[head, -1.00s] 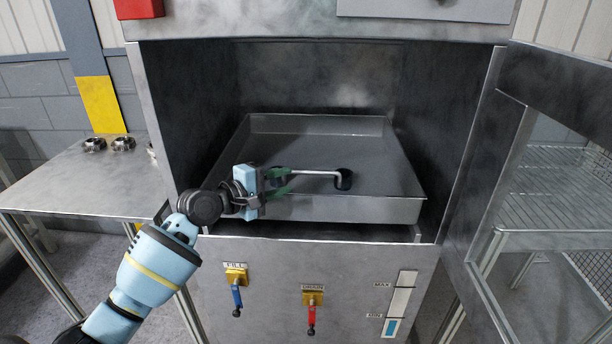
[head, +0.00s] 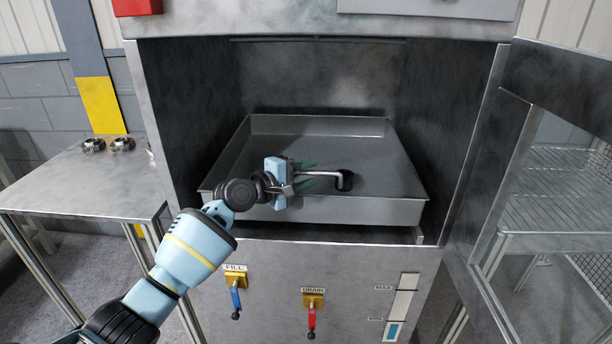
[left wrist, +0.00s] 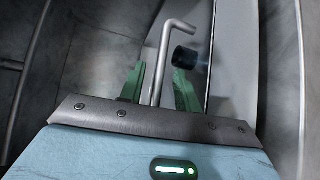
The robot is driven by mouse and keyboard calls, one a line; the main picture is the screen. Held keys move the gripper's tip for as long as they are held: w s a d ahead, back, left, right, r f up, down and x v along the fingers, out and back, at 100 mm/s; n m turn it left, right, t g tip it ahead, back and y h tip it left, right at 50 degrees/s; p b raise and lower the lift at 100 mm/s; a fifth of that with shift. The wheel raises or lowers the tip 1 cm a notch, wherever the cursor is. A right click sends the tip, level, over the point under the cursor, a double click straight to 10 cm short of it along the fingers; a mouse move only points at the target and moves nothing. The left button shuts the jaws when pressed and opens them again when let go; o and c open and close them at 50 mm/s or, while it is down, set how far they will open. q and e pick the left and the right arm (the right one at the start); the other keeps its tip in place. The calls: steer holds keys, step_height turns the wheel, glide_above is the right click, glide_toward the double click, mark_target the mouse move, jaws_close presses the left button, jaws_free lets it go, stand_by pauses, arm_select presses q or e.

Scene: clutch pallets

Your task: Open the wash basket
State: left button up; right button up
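The wash basket (head: 350,209) is a shallow grey metal tray-like box inside the open washer cabinet, with a dark flat top surface. A bent metal handle (head: 325,173) with a black end piece (head: 345,181) is at its middle; the handle also shows in the left wrist view (left wrist: 164,60). My left gripper (head: 309,173) is over the basket's front part. Its green fingers are apart, one on each side of the handle's rod, with visible gaps in the left wrist view (left wrist: 160,88). My right gripper is not in view.
The cabinet door (head: 500,180) stands open at the right. A metal side table (head: 90,180) with small metal parts is at the left. Blue fill (head: 235,298) and red drain (head: 312,318) valve handles are on the front panel. The cabinet walls enclose the basket closely.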

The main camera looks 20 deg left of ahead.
arm_select(q)
jaws_close()
stand_by(0.5)
